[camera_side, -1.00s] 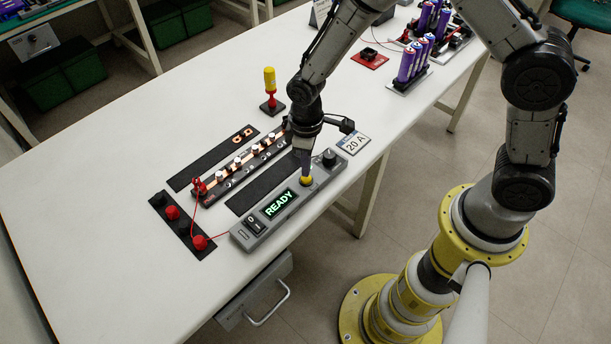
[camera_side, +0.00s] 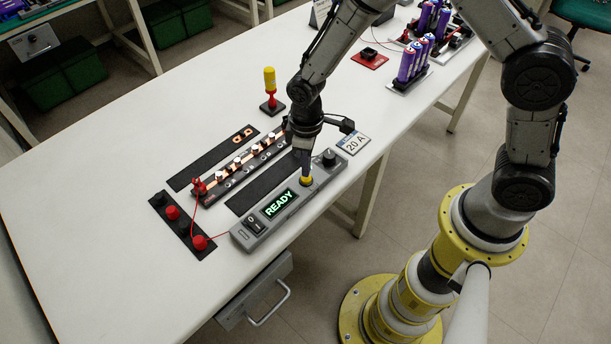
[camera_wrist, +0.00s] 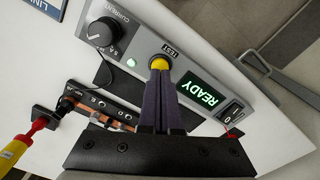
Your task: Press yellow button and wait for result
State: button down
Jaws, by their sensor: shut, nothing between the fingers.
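The yellow button (camera_side: 306,181) is on the grey test unit (camera_side: 262,229), under the word TEST in the wrist view (camera_wrist: 160,63). My gripper (camera_side: 305,175) is shut and empty, pointing down with its fingertips at the button. In the wrist view the closed fingers (camera_wrist: 160,75) reach the button and cover part of it; I cannot tell how far it is pressed in. The unit's display (camera_side: 279,203) reads READY in green. A small green light (camera_wrist: 131,62) is lit beside the knob (camera_wrist: 101,31).
The busbar strip (camera_side: 245,165) lies behind the unit, with a red clip (camera_side: 199,187) and lead at its left end. A yellow-handled screwdriver (camera_side: 270,82) stands behind it. A 20 A card (camera_side: 353,143) lies to the right. The left tabletop is clear.

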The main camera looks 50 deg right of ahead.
jog(key=shift+f, duration=1)
dwell(0.3)
jog(key=shift+r, duration=0.1)
notch_tip(320, 180, up, 8)
dwell(1.1)
jog(key=shift+d, duration=0.1)
